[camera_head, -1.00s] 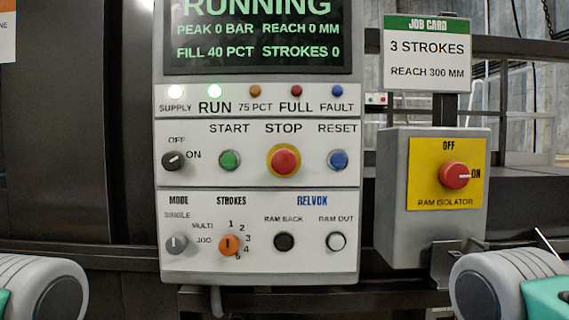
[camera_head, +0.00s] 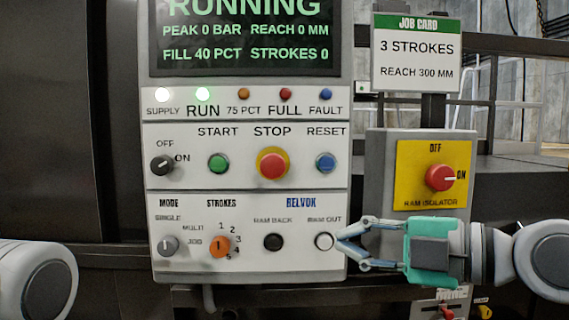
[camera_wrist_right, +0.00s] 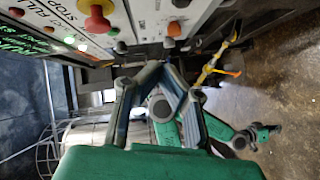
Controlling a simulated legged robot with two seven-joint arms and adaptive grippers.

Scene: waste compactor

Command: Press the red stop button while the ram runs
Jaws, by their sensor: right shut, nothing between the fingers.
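The red stop button (camera_head: 272,165) sits on a yellow ring in the middle of the white control panel (camera_head: 180,275). It also shows at the top of the right wrist view (camera_wrist_right: 97,22). The display (camera_head: 250,40) reads RUNNING, peak 0 bar, reach 0 mm, fill 40 pct, strokes 0. The supply and run lamps (camera_head: 203,95) are lit. My right gripper (camera_head: 342,242) is shut and empty, its fingertips near the panel's lower right by the white ram out button (camera_head: 324,241), below and right of the stop button. Whether it touches the panel cannot be told. My left gripper is out of view.
The green start button (camera_head: 218,163) and blue reset button (camera_head: 326,162) flank the stop button. The job card (camera_head: 416,60) reads 3 strokes, reach 300 mm. Room in front of the upper panel is clear.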

